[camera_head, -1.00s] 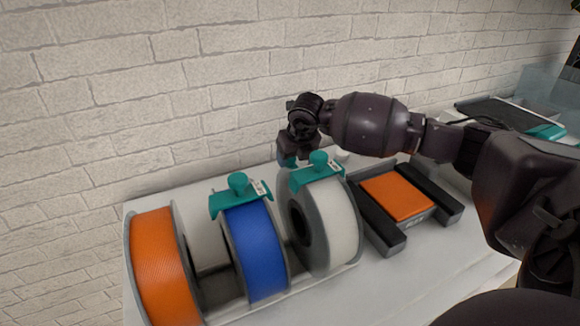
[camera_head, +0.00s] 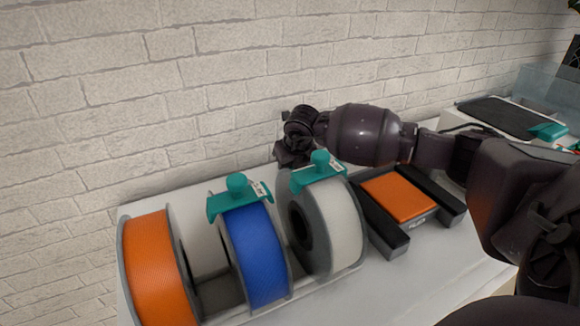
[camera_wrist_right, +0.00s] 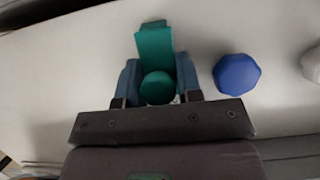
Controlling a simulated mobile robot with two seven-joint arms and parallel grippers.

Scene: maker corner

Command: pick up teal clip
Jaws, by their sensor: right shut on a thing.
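In the right wrist view a teal clip (camera_wrist_right: 154,45) with a round knob sits between the two blue fingers of my right gripper (camera_wrist_right: 158,84), which is shut on it. Pale surface shows around the clip. In the head view my right gripper (camera_head: 292,154) is behind the white spool, and its fingertips and the held clip are hidden there. Two other teal clips show in the head view: one on the blue spool (camera_head: 237,197) and one on the white spool (camera_head: 318,175). My left gripper is not in view.
An orange spool (camera_head: 158,265), a blue spool (camera_head: 258,255) and a white spool (camera_head: 335,228) stand in a row. A dark cradle with an orange block (camera_head: 398,196) is to their right. A blue faceted knob (camera_wrist_right: 236,73) lies near the held clip. A brick wall stands behind.

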